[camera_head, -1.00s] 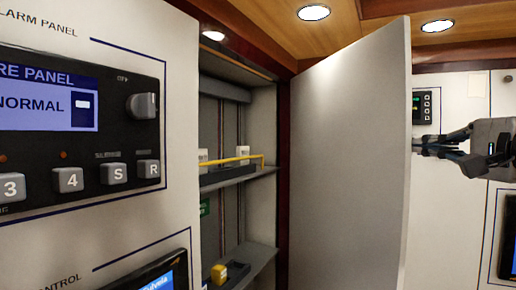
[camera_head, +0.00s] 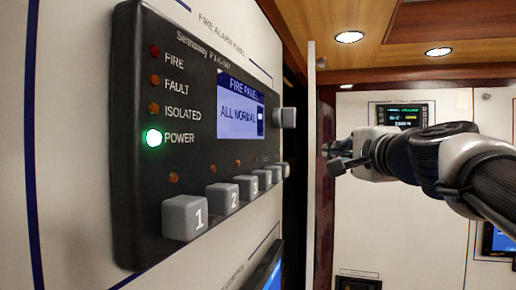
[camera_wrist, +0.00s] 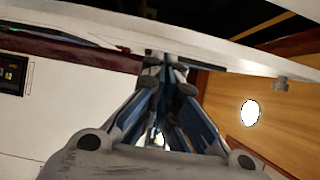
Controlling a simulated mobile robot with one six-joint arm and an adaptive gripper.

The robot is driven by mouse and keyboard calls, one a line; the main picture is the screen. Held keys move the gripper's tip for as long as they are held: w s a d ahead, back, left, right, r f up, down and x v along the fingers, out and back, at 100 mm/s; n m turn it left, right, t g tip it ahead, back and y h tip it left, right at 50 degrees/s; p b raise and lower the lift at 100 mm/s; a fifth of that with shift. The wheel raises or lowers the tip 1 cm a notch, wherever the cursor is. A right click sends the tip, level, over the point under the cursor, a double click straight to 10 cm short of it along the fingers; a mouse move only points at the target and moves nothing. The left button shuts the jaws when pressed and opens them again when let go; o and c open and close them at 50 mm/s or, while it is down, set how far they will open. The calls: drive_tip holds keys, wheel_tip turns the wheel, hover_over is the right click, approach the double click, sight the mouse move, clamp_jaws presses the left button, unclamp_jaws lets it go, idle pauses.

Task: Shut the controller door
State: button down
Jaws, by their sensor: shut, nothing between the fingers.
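The controller door (camera_head: 311,200) shows in the head view as a narrow pale upright strip, seen almost edge-on, still standing out from the cabinet. In the wrist view a long pale panel edge, apparently the door (camera_wrist: 235,53), crosses the top of the picture. My gripper (camera_head: 328,150) is to the right of the door in the head view, with its tips close to it. In the wrist view my gripper (camera_wrist: 165,65) is shut and empty, its tips at the pale edge. I cannot tell whether they touch it.
The fire alarm panel (camera_head: 195,130) with its protruding buttons and knob fills the left of the head view. A dark cabinet opening (camera_head: 295,120) lies between it and the door. A wall with a small lit display (camera_head: 403,116) stands behind my arm.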

sight(313, 150)
drive_tip(key=shift+w+a, duration=0.2)
drive_tip(key=shift+a, duration=0.45)
drive_tip(key=shift+w+a, duration=0.2)
drive_tip(key=shift+a, duration=0.5)
drive_tip(key=shift+w+a, duration=0.2)
drive_tip(key=shift+a, duration=0.45)
